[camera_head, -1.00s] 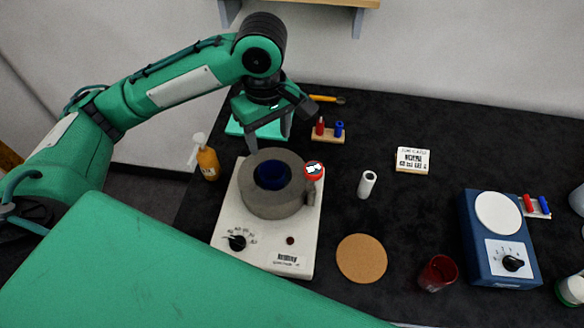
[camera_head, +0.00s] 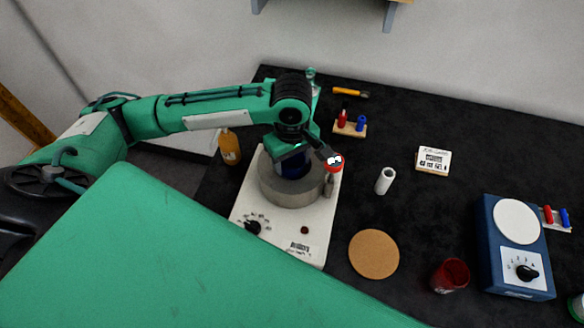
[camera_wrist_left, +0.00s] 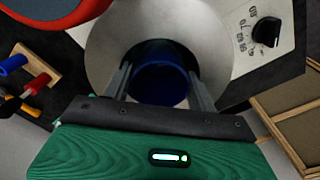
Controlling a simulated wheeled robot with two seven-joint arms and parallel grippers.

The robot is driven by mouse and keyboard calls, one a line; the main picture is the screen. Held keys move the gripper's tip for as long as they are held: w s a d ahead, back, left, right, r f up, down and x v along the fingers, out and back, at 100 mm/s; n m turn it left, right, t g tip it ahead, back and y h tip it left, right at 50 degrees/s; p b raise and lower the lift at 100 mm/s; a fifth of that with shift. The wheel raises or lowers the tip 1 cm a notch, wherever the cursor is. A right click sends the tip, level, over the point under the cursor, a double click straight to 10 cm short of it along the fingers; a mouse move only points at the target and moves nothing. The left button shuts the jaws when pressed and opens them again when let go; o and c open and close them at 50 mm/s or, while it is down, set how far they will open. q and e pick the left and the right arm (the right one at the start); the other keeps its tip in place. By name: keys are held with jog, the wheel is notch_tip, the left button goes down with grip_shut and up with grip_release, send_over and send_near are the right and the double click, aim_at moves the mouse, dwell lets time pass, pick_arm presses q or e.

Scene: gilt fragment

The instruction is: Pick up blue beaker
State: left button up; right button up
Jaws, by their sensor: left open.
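The blue beaker (camera_wrist_left: 160,78) sits inside a round grey heating mantle (camera_head: 290,196) on a white hotplate base (camera_head: 313,226). In the head view the beaker (camera_head: 293,166) is mostly hidden by my left gripper (camera_head: 298,160). In the left wrist view my left gripper (camera_wrist_left: 161,92) is open, with one finger on each side of the beaker, near its rim. I cannot tell whether the fingers touch it. My right gripper is not in view.
A red-capped item (camera_head: 333,162) stands close beside the mantle. An orange bottle (camera_head: 229,147) is left of the hotplate. A white cylinder (camera_head: 385,181), cork mat (camera_head: 374,254), red beaker (camera_head: 450,275) and blue device (camera_head: 518,250) stand to the right, with bare black table between.

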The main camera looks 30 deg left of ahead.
pick_arm(q)
jog(key=shift+f, duration=0.1)
jog(key=c, duration=0.7)
notch_tip(320, 180, up, 20)
jog(key=shift+p, duration=0.45)
dwell(0.8)
